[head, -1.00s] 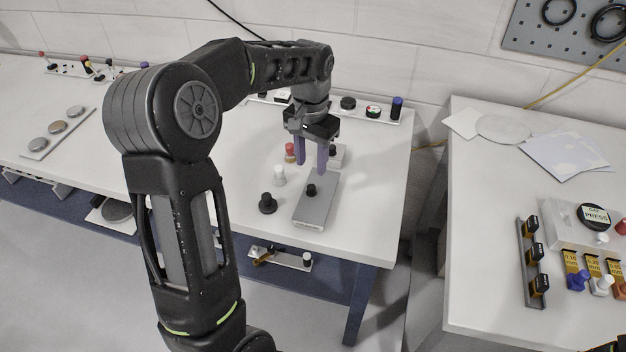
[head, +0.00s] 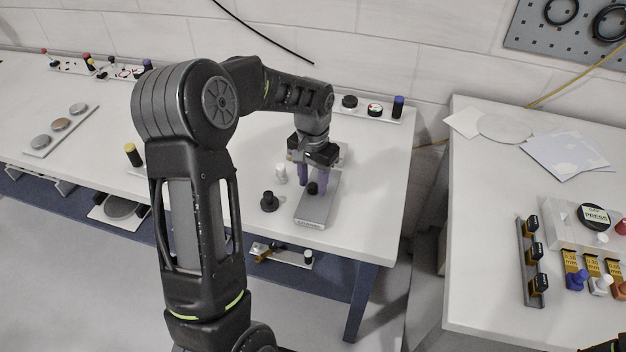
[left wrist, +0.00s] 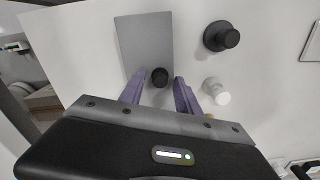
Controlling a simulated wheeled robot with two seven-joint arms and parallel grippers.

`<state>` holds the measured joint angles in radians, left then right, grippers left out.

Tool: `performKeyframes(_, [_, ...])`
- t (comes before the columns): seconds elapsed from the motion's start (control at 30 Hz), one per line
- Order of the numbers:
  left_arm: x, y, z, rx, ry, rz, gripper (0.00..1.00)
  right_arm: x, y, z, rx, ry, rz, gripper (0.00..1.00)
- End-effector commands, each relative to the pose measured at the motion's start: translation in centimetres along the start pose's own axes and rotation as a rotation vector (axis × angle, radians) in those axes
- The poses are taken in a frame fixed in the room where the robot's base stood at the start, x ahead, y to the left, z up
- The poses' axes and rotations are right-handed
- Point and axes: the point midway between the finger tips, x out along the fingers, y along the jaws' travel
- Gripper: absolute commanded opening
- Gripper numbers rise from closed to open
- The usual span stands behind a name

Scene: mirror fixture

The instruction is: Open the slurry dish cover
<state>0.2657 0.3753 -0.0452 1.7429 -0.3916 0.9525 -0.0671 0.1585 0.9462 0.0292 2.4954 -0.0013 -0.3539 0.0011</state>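The slurry dish cover, as I take it, is a flat grey rectangular lid (head: 316,212) with a short black knob (head: 312,188) on top. It lies on the left table and has a small label on its front edge, too small to read. My left gripper (head: 313,176) points down over the lid with its purple fingers apart. In the left wrist view, the knob (left wrist: 160,77) sits at the opening between the two fingertips (left wrist: 158,84), with gaps showing on both sides. The lid (left wrist: 145,40) extends beyond the knob there.
A black knobbed piece (head: 269,201) and a white one (head: 280,173) stand just left of the lid. A rack with dark and blue-topped pieces (head: 374,109) is behind. The table's right edge is close, with a gap before the right table (head: 470,250).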

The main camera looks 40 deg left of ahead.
Motion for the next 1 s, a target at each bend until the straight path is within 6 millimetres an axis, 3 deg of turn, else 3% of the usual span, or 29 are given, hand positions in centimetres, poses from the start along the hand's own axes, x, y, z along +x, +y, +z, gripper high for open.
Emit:
performKeyframes(0.47, [-0.05, 0.0, -0.02, 0.0, 0.001, 0.0, 0.0, 0.0, 0.0, 0.0, 0.0, 0.0, 0.0, 0.36])
performKeyframes(1.0, [-0.07, -0.01, -0.03, 0.0, 0.001, 0.0, 0.0, 0.0, 0.0, 0.0, 0.0, 0.0, 0.0, 0.36])
